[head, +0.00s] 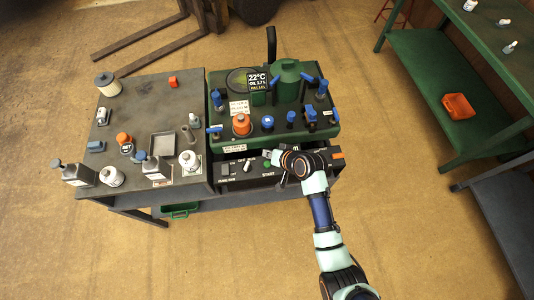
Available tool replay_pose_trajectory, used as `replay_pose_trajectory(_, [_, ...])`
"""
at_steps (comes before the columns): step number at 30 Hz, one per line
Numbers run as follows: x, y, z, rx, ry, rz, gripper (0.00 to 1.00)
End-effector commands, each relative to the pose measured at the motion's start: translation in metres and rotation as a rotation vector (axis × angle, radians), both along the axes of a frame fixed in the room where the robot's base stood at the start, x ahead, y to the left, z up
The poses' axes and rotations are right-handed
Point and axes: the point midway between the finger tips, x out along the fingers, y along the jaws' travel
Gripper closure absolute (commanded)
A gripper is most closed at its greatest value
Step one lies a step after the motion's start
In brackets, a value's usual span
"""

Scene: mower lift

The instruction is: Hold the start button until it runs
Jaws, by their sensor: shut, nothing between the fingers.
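The green machine (226,79) stands on the right part of the workbench, with blue levers and an orange knob on top. Its black front panel (235,182) carries a white-lettered rocker at the left and a START label. A small green start button or mark (267,163) shows just above that label. My gripper (266,153) is shut and empty, its tip at the front panel close to the start area. I cannot tell whether it touches or presses the button. My wrist hides the right part of the panel. The small display (257,79) reads 22°C with smaller text below.
The dark bench top (140,110) at the left holds several bottles, a grey tray (163,146) and an orange block (173,82). A green crate (180,210) sits below. Floor between is clear.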

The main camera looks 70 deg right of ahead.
Motion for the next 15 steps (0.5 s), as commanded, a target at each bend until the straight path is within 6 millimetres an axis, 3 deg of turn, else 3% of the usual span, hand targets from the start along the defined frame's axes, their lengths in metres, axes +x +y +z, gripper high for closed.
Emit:
replay_pose_trajectory(1, [0.0, 0.0, -0.016, 0.0, 0.0, 0.0, 1.0])
replay_pose_trajectory(6, [0.0, 0.0, -0.039, -0.001, 0.0, 0.0, 1.0])
replay_pose_trajectory(15, [0.0, 0.0, -0.058, -0.001, 0.0, -0.001, 1.0])
